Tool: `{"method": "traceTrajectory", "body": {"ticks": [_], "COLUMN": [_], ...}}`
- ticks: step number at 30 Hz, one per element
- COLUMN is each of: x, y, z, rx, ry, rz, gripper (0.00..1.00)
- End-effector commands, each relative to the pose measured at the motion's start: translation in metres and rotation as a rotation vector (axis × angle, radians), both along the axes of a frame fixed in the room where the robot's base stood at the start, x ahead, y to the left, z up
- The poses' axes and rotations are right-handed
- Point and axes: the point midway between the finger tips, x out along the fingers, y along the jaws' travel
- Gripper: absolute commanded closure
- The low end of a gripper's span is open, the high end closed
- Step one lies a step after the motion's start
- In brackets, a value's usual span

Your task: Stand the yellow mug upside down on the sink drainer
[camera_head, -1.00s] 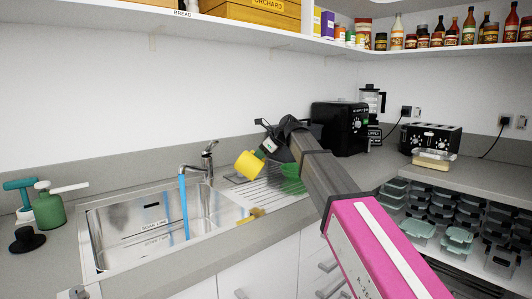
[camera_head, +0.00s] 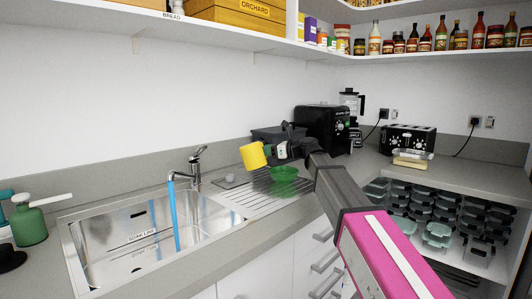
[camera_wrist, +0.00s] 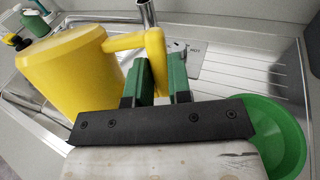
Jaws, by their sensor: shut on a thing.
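The yellow mug (camera_head: 253,155) hangs in the air above the sink drainer (camera_head: 240,200), slightly tilted. In the wrist view the mug (camera_wrist: 65,70) is at the left, with a smooth closed yellow face turned up and no opening visible. My gripper (camera_wrist: 160,82) is shut on the mug's handle, which lies between the green fingertips. In the head view my gripper (camera_head: 273,151) is right of the mug. The ridged drainer (camera_wrist: 245,62) lies below in the wrist view. A green bowl (camera_head: 284,173) sits at the drainer's right end, and it also shows in the wrist view (camera_wrist: 290,135).
The sink basin (camera_head: 150,245) and tap (camera_head: 196,165), with a blue water stream, are left of the drainer. A dark tub (camera_head: 265,134) and black appliance (camera_head: 321,130) stand behind. A shelf (camera_head: 200,30) runs above. The drainer's middle looks clear.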

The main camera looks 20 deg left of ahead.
Motion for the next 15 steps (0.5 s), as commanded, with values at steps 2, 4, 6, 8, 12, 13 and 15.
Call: {"method": "traceTrajectory", "body": {"ticks": [2, 4, 6, 8, 12, 13, 15], "x": [0.000, 0.000, 0.000, 0.000, -0.001, -0.001, -0.001], "y": [0.000, -0.001, -0.001, -0.001, -0.001, -0.001, -0.001], "z": [0.000, -0.001, -0.005, -0.009, -0.023, -0.026, -0.033], "rx": [0.001, 0.001, 0.000, 0.000, 0.000, 0.000, 0.000], "ry": [0.001, 0.001, 0.001, 0.002, 0.003, 0.003, 0.002], "rz": [-0.002, -0.005, -0.004, -0.004, -0.004, -0.004, -0.004], "gripper": [1.00, 1.00, 1.00, 1.00, 1.00, 1.00, 1.00]}}
